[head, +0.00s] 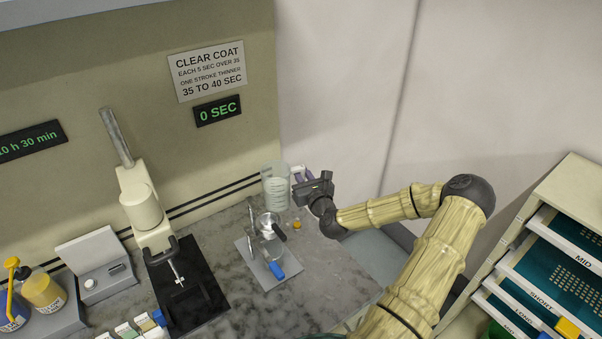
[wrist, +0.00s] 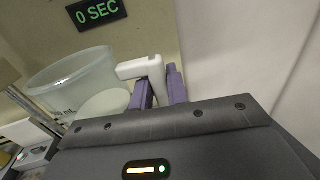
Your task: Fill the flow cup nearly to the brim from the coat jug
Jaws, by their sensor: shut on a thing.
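The coat jug (head: 275,188) is a translucent cup with measuring marks, near the back wall, and looks about upright. In the wrist view the jug (wrist: 70,78) fills the left side, with its white handle (wrist: 152,72) between my purple fingertips. My gripper (head: 299,177) is shut on that handle, to the right of the jug; its fingertips also show in the wrist view (wrist: 161,88). The flow cup (head: 267,222) is a small metal cup held on a stand, in front of the jug and slightly left. How full the flow cup is, I cannot tell.
The stand's grey plate (head: 246,253) also carries a clear vessel and a blue-handled item (head: 276,270). A small orange object (head: 297,224) lies to its right. A press (head: 146,205) stands left. The display (head: 217,111) reads 0 SEC. Counter room is free front right.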

